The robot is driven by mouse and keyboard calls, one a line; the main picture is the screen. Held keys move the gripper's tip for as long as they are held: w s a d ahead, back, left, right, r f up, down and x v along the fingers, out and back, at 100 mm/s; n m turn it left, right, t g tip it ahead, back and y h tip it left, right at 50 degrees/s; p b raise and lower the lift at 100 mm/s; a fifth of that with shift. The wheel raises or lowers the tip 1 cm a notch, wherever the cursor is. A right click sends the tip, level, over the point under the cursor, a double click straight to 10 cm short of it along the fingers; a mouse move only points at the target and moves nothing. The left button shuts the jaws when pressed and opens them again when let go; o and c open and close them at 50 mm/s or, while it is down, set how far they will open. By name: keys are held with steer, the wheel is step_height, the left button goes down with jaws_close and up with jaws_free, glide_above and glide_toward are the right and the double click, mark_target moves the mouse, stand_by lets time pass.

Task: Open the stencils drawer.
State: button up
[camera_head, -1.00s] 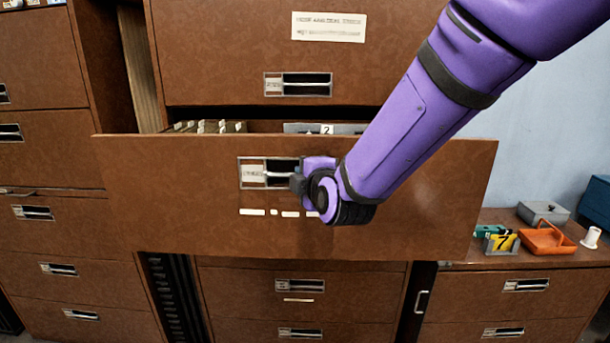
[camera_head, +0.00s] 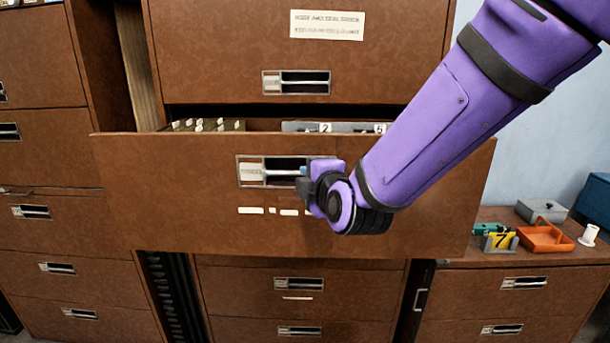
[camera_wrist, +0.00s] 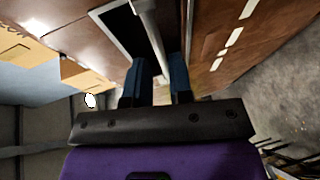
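The wide brown drawer (camera_head: 190,190) in the middle of the cabinet stands pulled out, its front well forward of the drawer above. Its label is too small to read surely. Folders (camera_head: 205,125) and grey numbered plates (camera_head: 340,127) show inside. The drawer's pale bar handle (camera_head: 282,172) sits in a dark recess. My gripper (camera_head: 304,172) is at the right end of this handle. In the wrist view, my gripper's blue fingers (camera_wrist: 160,65) are apart, with the bar handle (camera_wrist: 148,22) showing between and beyond them; contact is not clear.
A closed drawer (camera_head: 250,50) is above and closed drawers (camera_head: 300,270) are below. At right, a low cabinet top holds an orange tray (camera_head: 545,238), a grey box (camera_head: 541,211), a yellow plate marked 7 (camera_head: 500,241) and a white spool (camera_head: 589,235).

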steer(key=v, duration=0.6)
steer(key=shift+s, duration=0.3)
steer(key=shift+d+r, duration=0.1)
steer(key=shift+d, duration=0.05)
steer(key=s+d+r+m+g+h, duration=0.1)
steer(key=s+d+r+m+g, duration=0.15)
steer(key=d+m, duration=0.35)
steer(key=s+d+r+m+g+h, duration=0.1)
steer(key=s+d+m+g, duration=0.15)
steer(key=d+m, duration=0.45)
steer(key=s+d+m+g+h, duration=0.3)
steer(key=s+d+m, duration=0.5)
steer(key=s+d, duration=0.6)
steer(key=shift+r+g+h, duration=0.4)
steer(key=shift+g, duration=0.5)
steer(key=shift+s, duration=0.1)
